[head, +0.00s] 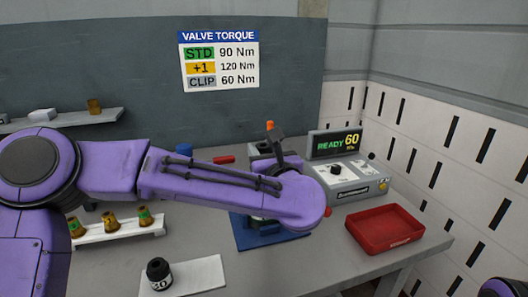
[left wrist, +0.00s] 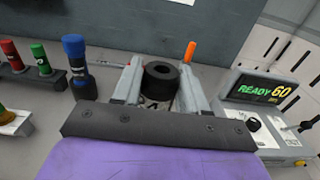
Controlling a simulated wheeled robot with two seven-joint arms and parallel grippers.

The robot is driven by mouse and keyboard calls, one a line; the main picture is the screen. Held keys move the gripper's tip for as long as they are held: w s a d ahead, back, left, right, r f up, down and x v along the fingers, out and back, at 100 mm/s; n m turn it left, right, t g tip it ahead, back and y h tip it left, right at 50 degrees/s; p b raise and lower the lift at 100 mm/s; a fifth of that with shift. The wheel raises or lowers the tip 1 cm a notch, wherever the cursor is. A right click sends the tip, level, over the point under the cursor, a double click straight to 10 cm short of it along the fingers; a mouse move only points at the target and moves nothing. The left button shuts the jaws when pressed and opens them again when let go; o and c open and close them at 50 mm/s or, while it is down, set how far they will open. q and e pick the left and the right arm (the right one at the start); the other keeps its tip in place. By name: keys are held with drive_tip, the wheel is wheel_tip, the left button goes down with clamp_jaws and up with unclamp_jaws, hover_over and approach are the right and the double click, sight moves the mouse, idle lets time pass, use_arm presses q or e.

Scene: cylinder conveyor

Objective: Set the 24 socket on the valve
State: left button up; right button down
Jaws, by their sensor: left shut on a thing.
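In the left wrist view my left gripper (left wrist: 158,84) is shut on a black ring-shaped socket (left wrist: 161,72), with one grey finger on each side. Its number does not show. In the head view my purple left forearm covers the fingers and the held socket. A blue base plate (head: 243,236) shows below the forearm; most of what stands on it, and the valve, is hidden. I cannot tell whether the held socket touches the valve. My right gripper is not in view.
An orange-tipped handle (head: 270,126) rises behind my forearm. The controller display (head: 336,143) reads READY 60. A red tray (head: 386,230) lies at the right. A white rack (head: 90,236) holds several brass-coloured pieces at the left. The wall sign (head: 219,60) lists torques.

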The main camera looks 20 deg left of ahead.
use_arm(q)
drive_tip(key=shift+f, duration=0.3)
drive_tip(key=o, duration=1.2)
drive_tip(key=shift+r+p, duration=0.9)
drive_tip(key=shift+r, duration=2.15)
